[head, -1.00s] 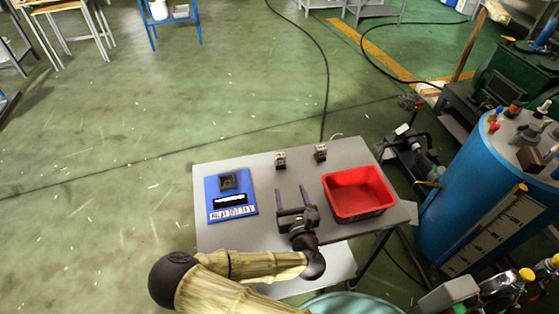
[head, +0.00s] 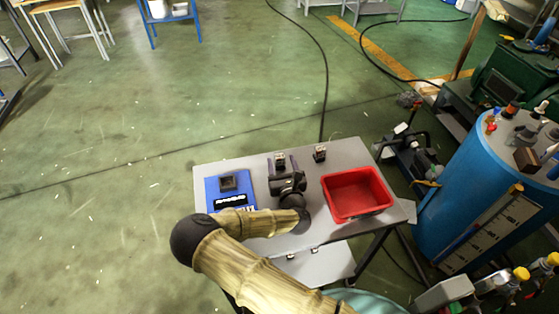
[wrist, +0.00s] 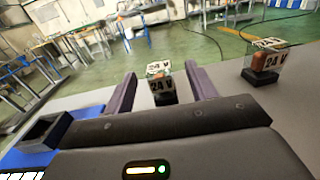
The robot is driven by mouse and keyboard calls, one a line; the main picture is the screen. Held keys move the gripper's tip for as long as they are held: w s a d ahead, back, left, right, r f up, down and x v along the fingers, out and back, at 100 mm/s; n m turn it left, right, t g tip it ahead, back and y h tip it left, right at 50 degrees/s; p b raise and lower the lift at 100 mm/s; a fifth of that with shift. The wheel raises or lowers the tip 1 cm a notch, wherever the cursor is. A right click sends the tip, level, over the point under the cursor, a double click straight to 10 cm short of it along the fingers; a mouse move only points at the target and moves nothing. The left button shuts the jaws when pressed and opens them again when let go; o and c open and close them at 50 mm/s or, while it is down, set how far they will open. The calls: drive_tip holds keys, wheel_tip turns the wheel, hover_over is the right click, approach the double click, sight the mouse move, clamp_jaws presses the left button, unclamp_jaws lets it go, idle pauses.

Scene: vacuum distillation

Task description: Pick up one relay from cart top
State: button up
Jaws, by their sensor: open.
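Two small relays, clear-cased with dark bases, stand at the far edge of the grey cart top (head: 225,168). The left relay (head: 280,159) lies between the open fingers of my gripper (head: 281,163) in the head view. In the wrist view this relay (wrist: 161,84), marked 24 V, stands upright between and slightly beyond the fingers (wrist: 161,85), with gaps on both sides. The right relay (head: 320,153) stands apart to the right; it also shows in the wrist view (wrist: 264,63). My gripper is open and holds nothing.
A red bin (head: 357,193) sits on the cart's right side. A blue board (head: 214,192) with a black block (head: 228,183) lies at the left. A blue tank (head: 466,190) stands right of the cart. Bare top lies between the relays.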

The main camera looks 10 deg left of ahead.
sight(279, 153)
drive_tip(key=shift+w, duration=0.1)
drive_tip(key=shift+p+x, duration=0.6)
drive_tip(key=shift+x, duration=1.9)
drive_tip(key=shift+a+r, duration=0.1)
drive_tip(key=c, duration=1.1)
